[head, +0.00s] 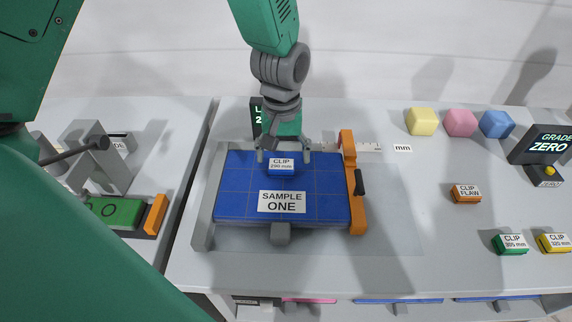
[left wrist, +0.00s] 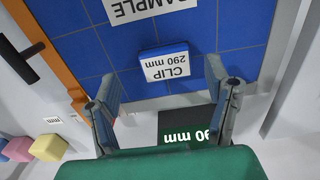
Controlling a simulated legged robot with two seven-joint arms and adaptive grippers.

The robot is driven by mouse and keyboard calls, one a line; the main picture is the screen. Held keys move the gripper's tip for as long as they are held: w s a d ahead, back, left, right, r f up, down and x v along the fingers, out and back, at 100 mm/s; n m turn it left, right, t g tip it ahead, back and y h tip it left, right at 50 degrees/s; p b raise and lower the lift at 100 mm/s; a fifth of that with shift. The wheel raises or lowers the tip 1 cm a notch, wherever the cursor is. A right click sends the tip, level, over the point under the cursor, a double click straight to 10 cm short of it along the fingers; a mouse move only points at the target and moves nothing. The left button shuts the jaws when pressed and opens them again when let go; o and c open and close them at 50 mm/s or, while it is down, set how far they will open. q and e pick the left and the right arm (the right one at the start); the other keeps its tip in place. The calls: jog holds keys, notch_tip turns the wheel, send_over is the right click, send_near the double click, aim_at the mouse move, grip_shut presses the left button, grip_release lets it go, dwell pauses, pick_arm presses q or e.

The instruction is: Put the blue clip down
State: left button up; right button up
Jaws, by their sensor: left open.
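The blue clip (head: 281,170), labelled "CLIP 290 mm", lies on the back part of the blue gridded panel (head: 235,190) marked "SAMPLE ONE". My left gripper (head: 284,154) is above the panel's back edge, at the clip. It is open. In the left wrist view the clip (left wrist: 164,52) shows between the spread fingertips (left wrist: 160,72), with a gap on each side. The clip looks to rest on the panel (left wrist: 235,30); any small gap beneath it cannot be told. My right gripper is not in view.
An orange slide bar (head: 357,215) with a black handle stands at the panel's right. An orange clip (head: 466,194), green clip (head: 512,245) and yellow clip (head: 554,243) lie further right. Yellow, pink and blue blocks (head: 460,123) stand at the back.

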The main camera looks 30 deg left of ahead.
aim_at(282, 167)
pick_arm(q)
notch_tip(282, 167, up, 8)
jog(key=shift+a+f, duration=0.1)
jog(key=shift+f, duration=0.05)
dwell(0.6)
